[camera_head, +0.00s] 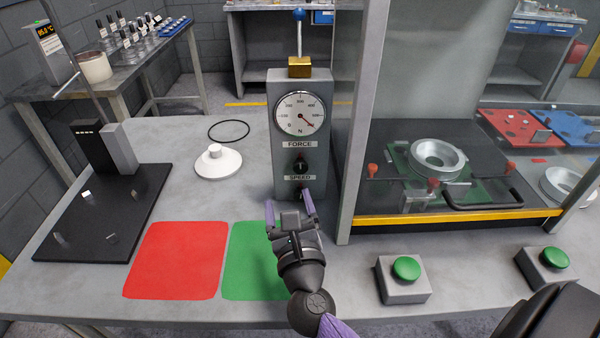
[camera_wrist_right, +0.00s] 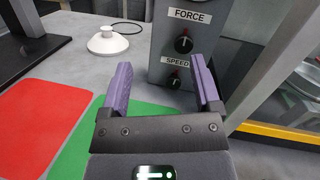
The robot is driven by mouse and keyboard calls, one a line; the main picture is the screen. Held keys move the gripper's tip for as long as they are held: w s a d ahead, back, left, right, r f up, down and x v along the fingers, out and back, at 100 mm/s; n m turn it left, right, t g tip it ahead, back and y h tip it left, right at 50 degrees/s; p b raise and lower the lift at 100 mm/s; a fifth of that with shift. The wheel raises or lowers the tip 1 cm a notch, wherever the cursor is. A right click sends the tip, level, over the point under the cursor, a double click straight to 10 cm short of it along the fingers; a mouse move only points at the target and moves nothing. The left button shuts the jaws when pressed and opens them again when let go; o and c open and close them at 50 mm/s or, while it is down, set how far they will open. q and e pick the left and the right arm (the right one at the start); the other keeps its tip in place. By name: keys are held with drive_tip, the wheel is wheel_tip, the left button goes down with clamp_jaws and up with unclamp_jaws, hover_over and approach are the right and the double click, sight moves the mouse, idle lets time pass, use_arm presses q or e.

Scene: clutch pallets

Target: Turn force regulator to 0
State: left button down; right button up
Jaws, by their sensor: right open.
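The force regulator is a black knob (camera_head: 300,166) under the FORCE label on a grey control box (camera_head: 285,120). It also shows in the right wrist view (camera_wrist_right: 184,44). Above it a round dial (camera_head: 300,114) marked N has its red needle pointing to the lower right, by the high end of the scale. A second knob, the speed knob (camera_wrist_right: 175,80), sits below the SPEED label. My right gripper (camera_head: 290,207) is open and empty in front of the box, below the force knob. In the right wrist view its fingers (camera_wrist_right: 160,85) are spread, apart from both knobs. My left gripper is not in view.
A glass-fronted press enclosure (camera_head: 455,214) stands right of the box. Green buttons (camera_head: 406,268) sit in front of it. Red (camera_head: 178,260) and green (camera_head: 252,275) mats lie at the left front, with a white disc (camera_head: 218,164) and a black stand (camera_head: 95,215) beyond.

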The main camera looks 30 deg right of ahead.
sight(300, 170)
drive_tip(key=w+d+m+g, duration=0.1)
drive_tip(key=w+d, duration=0.1)
drive_tip(key=w+d+f+m+h, duration=0.1)
drive_tip(key=w+d+m, duration=0.1)
drive_tip(key=w+d, duration=0.1)
drive_tip(key=w+d+f+m+g+h+b, duration=0.1)
drive_tip(key=w+d+m, duration=0.1)
drive_tip(key=w, duration=0.1)
drive_tip(key=shift+w+d+f+g, duration=0.1)
drive_tip(key=shift+d+f+g, duration=0.1)
drive_tip(key=shift+d+g, duration=0.15)
clamp_jaws()
